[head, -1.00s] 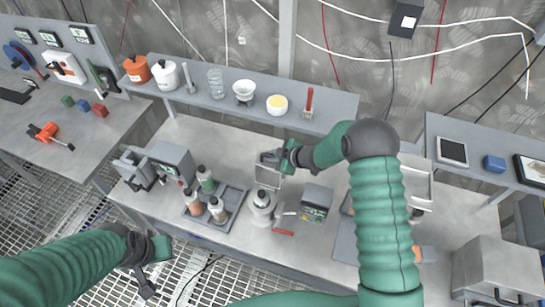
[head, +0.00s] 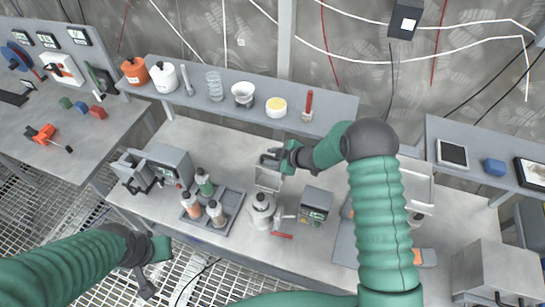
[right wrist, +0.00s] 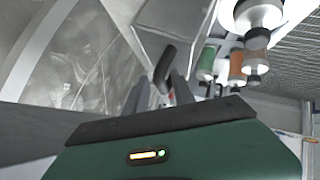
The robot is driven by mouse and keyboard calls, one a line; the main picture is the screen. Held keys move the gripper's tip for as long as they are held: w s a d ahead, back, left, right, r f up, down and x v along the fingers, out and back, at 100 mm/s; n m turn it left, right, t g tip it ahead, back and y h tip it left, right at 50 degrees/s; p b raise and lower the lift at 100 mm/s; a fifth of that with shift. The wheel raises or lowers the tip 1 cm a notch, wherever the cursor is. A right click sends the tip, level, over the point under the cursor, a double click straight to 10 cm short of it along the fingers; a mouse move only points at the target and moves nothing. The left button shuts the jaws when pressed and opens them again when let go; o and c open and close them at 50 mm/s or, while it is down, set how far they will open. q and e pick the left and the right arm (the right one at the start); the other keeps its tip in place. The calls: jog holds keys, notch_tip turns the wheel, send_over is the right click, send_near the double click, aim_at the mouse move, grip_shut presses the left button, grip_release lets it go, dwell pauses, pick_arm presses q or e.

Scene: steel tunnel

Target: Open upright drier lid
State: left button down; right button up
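A pale, box-like part (head: 268,180) with a light rim stands on the bench in the head view, just below my right gripper (head: 268,161). It may be the drier's lid; I cannot tell for sure. In the right wrist view, a dark rounded handle (right wrist: 165,66) stands out from a pale box (right wrist: 172,25). The fingers of my right gripper (right wrist: 160,95) are apart, close to this handle; a firm hold does not show. My left gripper (head: 150,268) is open and empty in front of the bench, at the lower left.
A tray (head: 232,212) with several bottles stands left of a round steel vessel (head: 262,212). A small grey device (head: 316,204) and a red-handled tool (head: 281,235) are to the right. A shelf (head: 330,105) with jars runs behind.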

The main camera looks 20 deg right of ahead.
jog(key=shift+s, duration=0.25)
jog(key=b+v, duration=0.1)
jog(key=v, duration=0.6)
jog(key=shift+b, duration=0.4)
jog(key=shift+w+d, duration=0.15)
jog(key=s+f+m+g+h+b, duration=0.2)
jog(key=s+m+b, duration=0.4)
jog(key=s, duration=0.7)
jog(key=s+f+m+g+h+b, duration=0.3)
jog(key=s+m+b, duration=0.3)
jog(key=s, duration=0.7)
jog(key=shift+f+m+g+h, duration=0.3)
jog(key=shift+f+m, duration=0.3)
jog(key=shift+f, duration=0.25)
